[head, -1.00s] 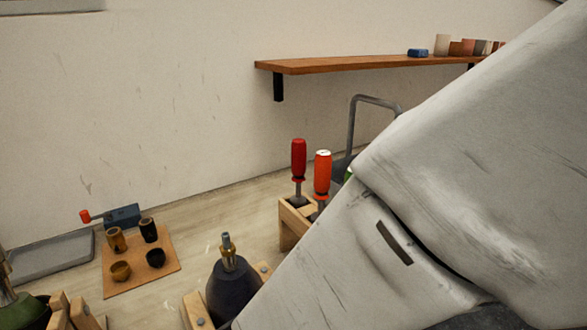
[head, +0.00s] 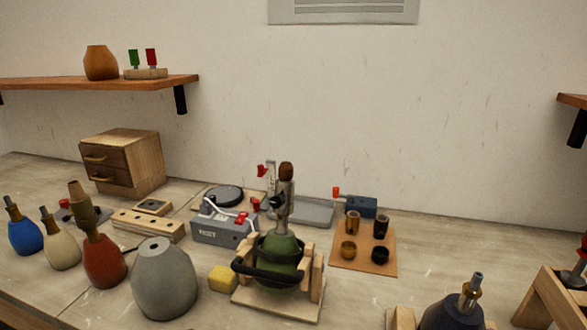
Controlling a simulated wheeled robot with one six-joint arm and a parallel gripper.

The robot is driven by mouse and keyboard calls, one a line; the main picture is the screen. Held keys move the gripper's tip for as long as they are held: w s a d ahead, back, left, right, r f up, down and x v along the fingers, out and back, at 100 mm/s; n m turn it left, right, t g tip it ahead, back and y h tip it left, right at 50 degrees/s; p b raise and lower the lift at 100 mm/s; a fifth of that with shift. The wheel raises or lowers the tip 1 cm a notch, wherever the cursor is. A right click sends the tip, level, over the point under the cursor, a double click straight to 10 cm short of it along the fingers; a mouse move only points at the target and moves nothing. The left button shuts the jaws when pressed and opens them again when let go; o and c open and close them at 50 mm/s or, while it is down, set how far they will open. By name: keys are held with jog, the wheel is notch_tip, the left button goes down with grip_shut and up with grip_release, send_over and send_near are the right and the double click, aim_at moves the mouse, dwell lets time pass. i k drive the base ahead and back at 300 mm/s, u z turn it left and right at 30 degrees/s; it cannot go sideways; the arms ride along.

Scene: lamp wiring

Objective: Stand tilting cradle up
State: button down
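A wooden cradle (head: 318,291) stands on a flat wooden base on the workbench at the lower middle of the head view. It holds a green lamp body (head: 283,246) between its wooden sides, with a dark curved bar (head: 262,280) across the front. The green body looks roughly upright, with a metal stem and a brown top part (head: 286,171) above it. The cradle's hinge or latch cannot be made out. My gripper is not in view.
A yellow block (head: 222,279) and a grey vase (head: 164,280) stand left of the cradle. A grey test box (head: 222,231) is behind it. A board with small cups (head: 365,262) lies to the right. A dark lamp body (head: 452,314) is at the lower right.

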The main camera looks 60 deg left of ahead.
aim_at(278, 267)
jog(key=u, duration=1.35)
jog(key=i, duration=0.2)
jog(key=z, duration=0.35)
